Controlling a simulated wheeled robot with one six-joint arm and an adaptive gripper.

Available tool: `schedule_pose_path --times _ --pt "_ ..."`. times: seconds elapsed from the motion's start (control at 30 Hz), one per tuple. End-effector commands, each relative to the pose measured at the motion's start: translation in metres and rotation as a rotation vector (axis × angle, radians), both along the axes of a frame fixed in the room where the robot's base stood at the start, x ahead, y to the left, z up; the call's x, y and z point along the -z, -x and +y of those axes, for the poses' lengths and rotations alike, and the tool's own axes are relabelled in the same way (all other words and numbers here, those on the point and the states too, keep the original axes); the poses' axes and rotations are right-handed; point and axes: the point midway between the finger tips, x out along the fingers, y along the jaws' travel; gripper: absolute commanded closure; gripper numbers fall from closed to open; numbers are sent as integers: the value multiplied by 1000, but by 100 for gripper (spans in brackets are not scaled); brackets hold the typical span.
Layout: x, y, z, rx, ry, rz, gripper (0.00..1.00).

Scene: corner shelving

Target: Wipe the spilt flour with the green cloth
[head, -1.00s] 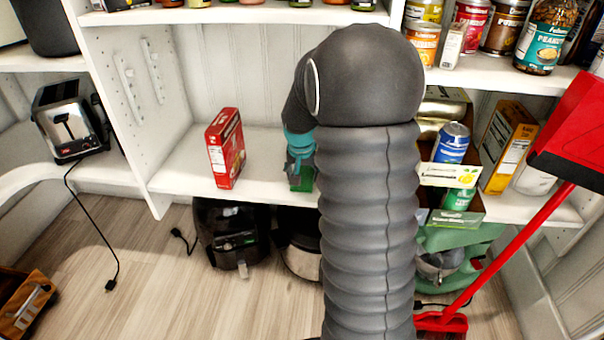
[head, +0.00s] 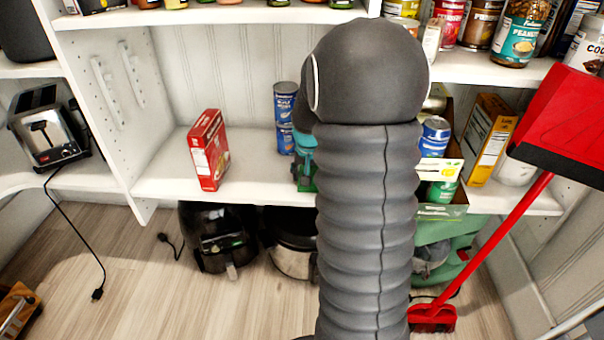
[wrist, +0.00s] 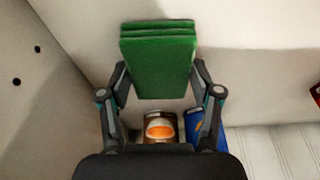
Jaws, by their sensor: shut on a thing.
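The green cloth (wrist: 157,68) is a folded block between the fingers of my gripper (wrist: 159,65) in the wrist view. The gripper is shut on it. In the head view the gripper (head: 304,150) is mostly hidden behind my arm, at the middle shelf, with a bit of the green cloth (head: 309,184) showing below it near the shelf's front edge. I cannot make out any spilt flour in either view; my arm covers part of the shelf.
A red box (head: 208,150) stands left of the gripper on the white shelf (head: 165,186). Stacked blue cans (head: 286,110) stand behind the gripper. A carton of cans (head: 440,209) and a yellow box (head: 487,140) are to the right. A red broom (head: 500,235) leans at far right.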

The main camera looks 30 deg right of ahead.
Motion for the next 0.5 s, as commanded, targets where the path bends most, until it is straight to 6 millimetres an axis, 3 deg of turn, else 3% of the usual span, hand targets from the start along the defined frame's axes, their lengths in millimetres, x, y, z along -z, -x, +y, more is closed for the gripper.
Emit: schedule_pose_path --times 0.5 --pt "1 18 -26 2 0 1 64"
